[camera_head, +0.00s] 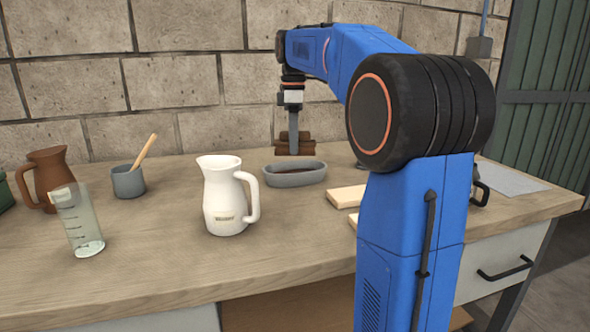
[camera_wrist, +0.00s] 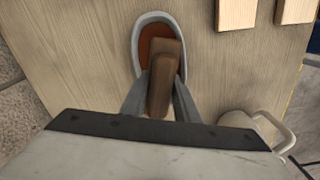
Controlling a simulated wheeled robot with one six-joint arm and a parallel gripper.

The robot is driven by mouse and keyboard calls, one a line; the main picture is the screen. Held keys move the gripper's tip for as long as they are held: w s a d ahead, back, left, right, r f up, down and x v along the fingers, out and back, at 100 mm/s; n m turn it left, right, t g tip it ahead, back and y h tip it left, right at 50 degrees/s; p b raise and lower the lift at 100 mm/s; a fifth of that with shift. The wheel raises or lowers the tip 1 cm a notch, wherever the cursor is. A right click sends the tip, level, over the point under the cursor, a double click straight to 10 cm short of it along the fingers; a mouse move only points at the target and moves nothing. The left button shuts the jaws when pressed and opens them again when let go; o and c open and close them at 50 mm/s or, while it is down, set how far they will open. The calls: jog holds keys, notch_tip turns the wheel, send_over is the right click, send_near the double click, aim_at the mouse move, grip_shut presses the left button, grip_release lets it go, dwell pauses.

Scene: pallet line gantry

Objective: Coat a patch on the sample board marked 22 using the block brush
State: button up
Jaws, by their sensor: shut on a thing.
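My gripper (camera_head: 293,133) is shut on a brown block brush (camera_head: 294,146), with its fingers on both sides of it. In the wrist view the brush (camera_wrist: 165,75) lies between the fingers and overlaps an oval grey dish (camera_wrist: 139,50) holding reddish-brown liquid (camera_wrist: 155,44). In the head view the dish (camera_head: 295,180) is just below and in front of the brush; whether they touch I cannot tell. The bristles are not clearly visible. Pale wooden boards (camera_head: 346,196) lie right of the dish, partly behind my arm. The wrist view shows two of them (camera_wrist: 237,10); no number is readable.
A white jug (camera_head: 226,200) stands left of the boards. Further left are a grey mortar (camera_head: 128,183) with a pestle, a glass cylinder (camera_head: 80,225) and a brown jug (camera_head: 46,175). A grey sheet (camera_head: 512,178) lies at right. A block wall (camera_head: 190,80) is behind.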

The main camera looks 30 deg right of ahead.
jog(key=shift+r, duration=0.1)
jog(key=shift+r, duration=1.9)
jog(key=shift+s, duration=0.1)
